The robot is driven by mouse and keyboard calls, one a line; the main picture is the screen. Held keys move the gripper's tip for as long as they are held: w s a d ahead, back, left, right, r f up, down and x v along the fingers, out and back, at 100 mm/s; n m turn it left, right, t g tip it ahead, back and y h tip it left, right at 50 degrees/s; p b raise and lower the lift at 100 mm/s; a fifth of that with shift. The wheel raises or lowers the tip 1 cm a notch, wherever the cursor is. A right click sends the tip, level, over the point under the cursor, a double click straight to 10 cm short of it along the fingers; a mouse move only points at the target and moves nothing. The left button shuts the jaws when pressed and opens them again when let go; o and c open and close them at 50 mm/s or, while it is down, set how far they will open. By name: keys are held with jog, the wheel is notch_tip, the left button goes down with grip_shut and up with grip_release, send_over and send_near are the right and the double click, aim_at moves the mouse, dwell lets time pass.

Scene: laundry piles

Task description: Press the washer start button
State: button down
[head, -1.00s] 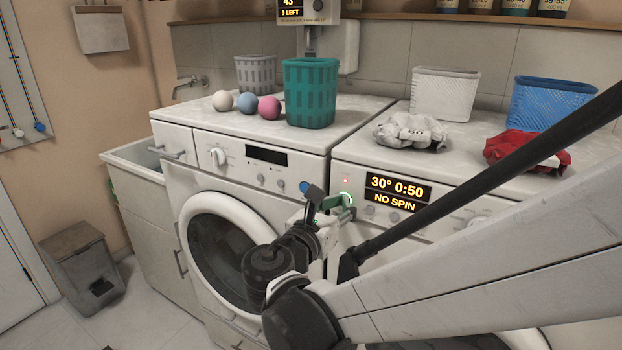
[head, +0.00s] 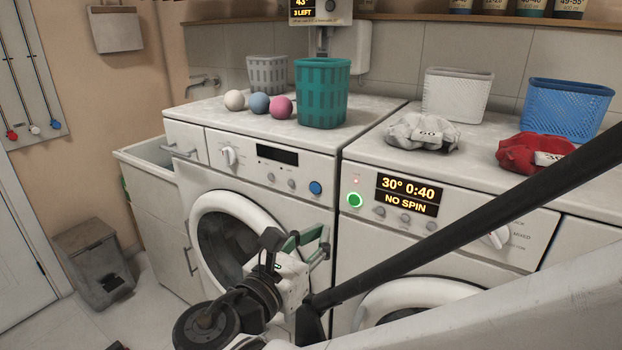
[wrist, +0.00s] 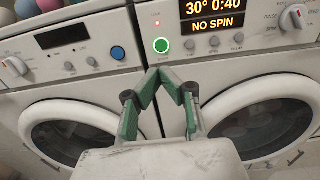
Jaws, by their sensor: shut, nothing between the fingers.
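The right machine's front panel carries a green-lit round button (head: 355,200), also in the wrist view (wrist: 161,45). Beside it a lit display (head: 408,194) reads "30° 0:40" and "NO SPIN", with a small red light above the button. The left machine has a blue round button (head: 315,188), also in the wrist view (wrist: 118,53), and a dark display (head: 277,155). I cannot tell from labels which machine is the washer. My gripper (head: 322,236) is shut and empty, below the panels near the gap between machines. Its green fingertips (wrist: 159,72) appear just below the green button in the wrist view, apart from it.
Round doors bulge below both panels. A teal basket (head: 322,95), coloured balls (head: 258,103), a white basket (head: 457,95), a blue basket (head: 568,108), a grey cloth bundle (head: 423,132) and a red one (head: 535,150) sit on top. A bin (head: 95,265) stands left.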

jog(key=shift+s+a, duration=0.4)
jog(key=shift+s, duration=0.2)
jog(key=shift+d, duration=0.1)
jog(key=s+d+f+m+g+y+p, duration=0.1)
jog(key=d+f+m+g+y, duration=0.2)
jog(key=d+m, duration=0.4)
jog(key=d+f+m+g+y+p, duration=0.1)
jog(key=d+f+m+g, duration=0.3)
jog(key=d, duration=0.4)
jog(key=s+d+r+m+y+p, duration=0.1)
jog(key=s+d+m+y, duration=0.2)
jog(key=m, duration=1.5)
jog(key=s+y, duration=0.2)
jog(key=s, duration=0.3)
jog(key=shift+d+r+g+y, duration=0.15)
jog(key=shift+r+g+y, duration=0.1)
jog(key=shift+g+y, duration=0.15)
jog(key=shift+w, duration=0.15)
